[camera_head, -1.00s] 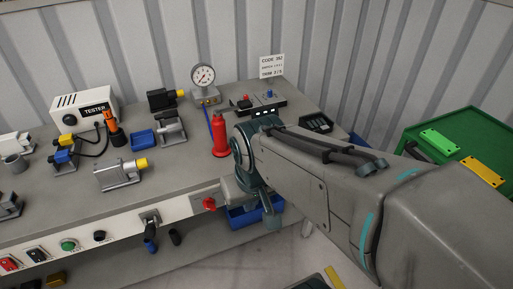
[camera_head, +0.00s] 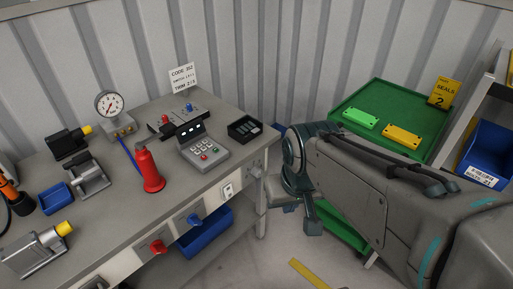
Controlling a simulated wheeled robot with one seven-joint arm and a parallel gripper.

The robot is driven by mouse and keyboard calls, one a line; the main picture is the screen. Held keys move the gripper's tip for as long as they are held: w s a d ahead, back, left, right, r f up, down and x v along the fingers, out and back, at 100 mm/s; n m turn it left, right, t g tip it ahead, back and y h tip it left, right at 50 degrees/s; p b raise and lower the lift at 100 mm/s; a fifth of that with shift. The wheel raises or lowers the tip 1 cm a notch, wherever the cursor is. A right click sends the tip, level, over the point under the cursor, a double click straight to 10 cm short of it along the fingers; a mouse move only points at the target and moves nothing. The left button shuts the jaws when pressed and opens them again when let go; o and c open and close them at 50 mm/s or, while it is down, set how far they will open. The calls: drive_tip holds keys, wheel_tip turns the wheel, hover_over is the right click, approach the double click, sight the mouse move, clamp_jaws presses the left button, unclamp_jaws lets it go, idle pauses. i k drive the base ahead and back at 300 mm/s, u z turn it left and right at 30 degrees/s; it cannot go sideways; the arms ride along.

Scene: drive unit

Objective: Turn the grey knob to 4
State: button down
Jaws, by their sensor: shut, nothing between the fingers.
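I cannot make out a grey knob in this view. My gripper (camera_head: 312,222) hangs pointing down in the gap between the bench's right end and the green tray. It is shut and appears empty, apart from the bench's front panel. My arm covers part of the right side of the view.
On the bench stand a red bottle (camera_head: 149,168), a grey keypad unit (camera_head: 204,148), a black tray (camera_head: 244,129), a control box (camera_head: 178,120) and a gauge (camera_head: 110,105). A green tray (camera_head: 395,98) and blue bins (camera_head: 488,150) are at right. Floor shows between.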

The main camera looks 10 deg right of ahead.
sight(256, 172)
drive_tip(key=u, duration=0.45)
drive_tip(key=k, duration=0.55)
drive_tip(key=u, duration=0.85)
drive_tip(key=i, duration=0.75)
drive_tip(key=z, duration=0.8)
drive_tip(key=i, duration=0.55)
drive_tip(key=z, duration=0.65)
